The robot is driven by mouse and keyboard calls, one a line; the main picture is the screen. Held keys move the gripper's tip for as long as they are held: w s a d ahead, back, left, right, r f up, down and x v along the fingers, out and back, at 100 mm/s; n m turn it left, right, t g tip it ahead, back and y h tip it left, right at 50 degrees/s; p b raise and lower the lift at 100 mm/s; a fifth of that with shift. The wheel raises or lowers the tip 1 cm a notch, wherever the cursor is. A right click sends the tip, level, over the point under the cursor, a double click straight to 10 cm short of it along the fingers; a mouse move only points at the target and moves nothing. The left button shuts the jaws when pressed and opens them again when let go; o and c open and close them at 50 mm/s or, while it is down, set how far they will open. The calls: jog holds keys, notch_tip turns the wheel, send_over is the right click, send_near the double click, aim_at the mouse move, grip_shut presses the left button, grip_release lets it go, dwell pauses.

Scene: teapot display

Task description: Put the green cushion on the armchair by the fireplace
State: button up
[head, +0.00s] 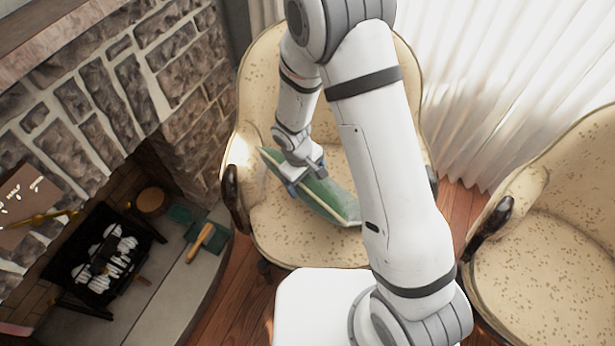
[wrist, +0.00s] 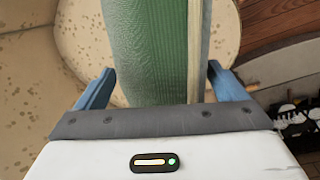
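The green cushion (head: 318,196), with a pale edge, is tilted over the seat of the cream patterned armchair (head: 290,232) by the fireplace. I cannot tell whether its lower edge touches the seat. My gripper (head: 304,180) is at the cushion's upper left part, with my arm reaching down from above. My arm hides part of the armchair and the cushion's right end.
The stone fireplace (head: 110,95) is on the left, with a hearth (head: 180,285) holding a dark grate (head: 100,262) and a wooden-handled brush (head: 202,242). A second cream armchair (head: 550,250) stands at right. White curtains (head: 500,90) hang behind.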

jog(key=shift+o, duration=0.8)
notch_tip(320, 180, up, 12)
jog(key=a, duration=0.2)
jog(key=s+d+r+m+y, duration=0.1)
jog(key=s+d+r+m, duration=0.35)
jog(key=d+r, duration=0.75)
jog(key=s+d+r+m+t+y, duration=0.1)
jog(key=s+d+r+m+t, duration=0.1)
jog(key=s+d+r+m, duration=0.3)
jog(key=shift+s+d+r, duration=0.5)
jog(key=shift+s+d, duration=0.65)
jog(key=shift+s, duration=0.9)
